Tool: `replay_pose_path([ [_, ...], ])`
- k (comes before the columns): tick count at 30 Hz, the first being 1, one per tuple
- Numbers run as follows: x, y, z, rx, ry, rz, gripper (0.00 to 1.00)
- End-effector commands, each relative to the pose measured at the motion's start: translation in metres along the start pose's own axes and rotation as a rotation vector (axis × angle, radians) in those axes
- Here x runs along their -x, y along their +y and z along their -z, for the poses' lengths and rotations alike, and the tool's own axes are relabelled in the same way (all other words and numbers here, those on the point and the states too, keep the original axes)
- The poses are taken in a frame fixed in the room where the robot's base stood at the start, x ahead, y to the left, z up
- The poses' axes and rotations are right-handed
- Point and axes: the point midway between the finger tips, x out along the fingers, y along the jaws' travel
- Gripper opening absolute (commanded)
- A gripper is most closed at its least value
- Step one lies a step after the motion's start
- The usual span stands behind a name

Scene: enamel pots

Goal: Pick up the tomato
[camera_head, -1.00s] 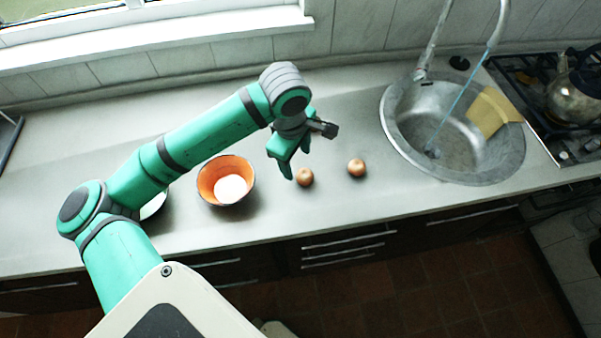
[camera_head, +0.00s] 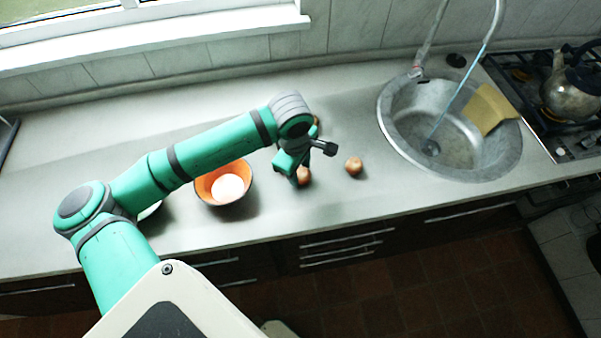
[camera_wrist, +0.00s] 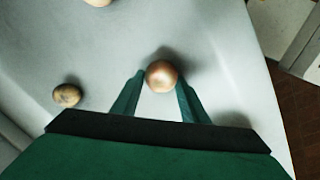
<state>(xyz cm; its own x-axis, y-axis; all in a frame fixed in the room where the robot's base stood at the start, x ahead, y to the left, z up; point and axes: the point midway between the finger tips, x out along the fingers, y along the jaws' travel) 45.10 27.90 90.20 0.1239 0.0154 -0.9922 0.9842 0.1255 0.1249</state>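A round, coppery-brown fruit or vegetable (camera_wrist: 161,75) lies on the counter, between and slightly beyond my fingertips in the wrist view. It could be the tomato, but its colour is closer to an onion's. In the head view this round thing (camera_head: 304,175) is partly hidden by my gripper (camera_head: 297,168). My gripper (camera_wrist: 160,82) is open, with a finger on each side of it; I cannot tell whether they touch it. A similar brown round thing (camera_head: 354,166) lies to the right. A mottled tan one (camera_wrist: 67,95) lies to the left in the wrist view.
An orange-lined bowl (camera_head: 211,186) with something pale inside stands left of my gripper. A round metal sink (camera_head: 400,140) is at the right, with a stove and kettle (camera_head: 572,92) beyond. The counter's front edge is close. Bare counter lies around the round things.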

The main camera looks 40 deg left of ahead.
Motion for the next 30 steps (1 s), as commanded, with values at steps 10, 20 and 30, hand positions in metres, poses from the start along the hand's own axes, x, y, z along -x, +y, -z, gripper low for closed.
replay_pose_path([
  [10,0.0,0.0,0.0,-0.001,0.0,0.0,0.13],
  [20,0.021,0.002,0.003,0.006,0.0,-0.004,0.13],
  [30,0.097,-0.039,-0.004,0.005,0.001,-0.005,0.13],
])
